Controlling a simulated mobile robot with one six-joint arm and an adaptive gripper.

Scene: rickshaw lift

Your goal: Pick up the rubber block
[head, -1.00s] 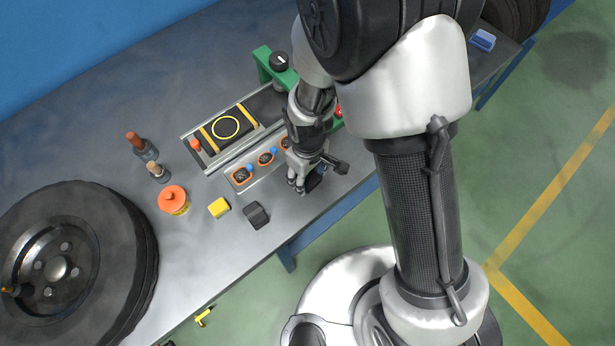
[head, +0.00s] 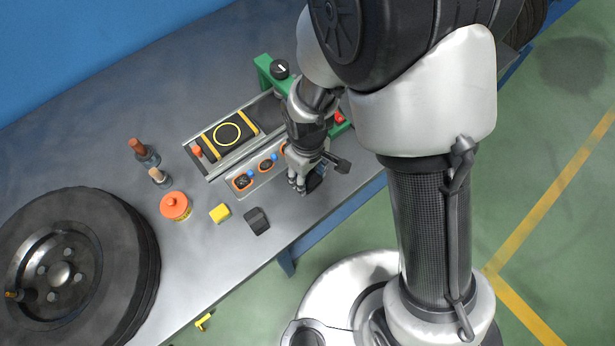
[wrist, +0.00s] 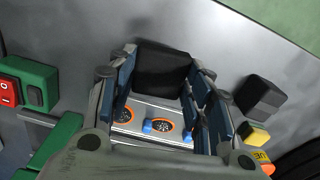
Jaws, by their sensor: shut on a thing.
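The rubber block (wrist: 162,72), black and square-sided, sits between my gripper's fingers in the wrist view. My gripper (head: 304,186) is shut on it, with blue finger pads on both sides. In the head view the fingers hide most of the block; a dark part of it (head: 317,181) shows at their right. The gripper points down over the bench's front part, beside the panel of orange-ringed sockets. I cannot tell whether the block touches the bench.
A dark grey notched block (head: 257,221) and a yellow block (head: 220,213) lie left of my gripper on the bench (head: 215,262). An orange-lidded jar (head: 175,206), bottles and a big wheel (head: 70,262) stand farther left. A green frame (head: 264,68) is behind.

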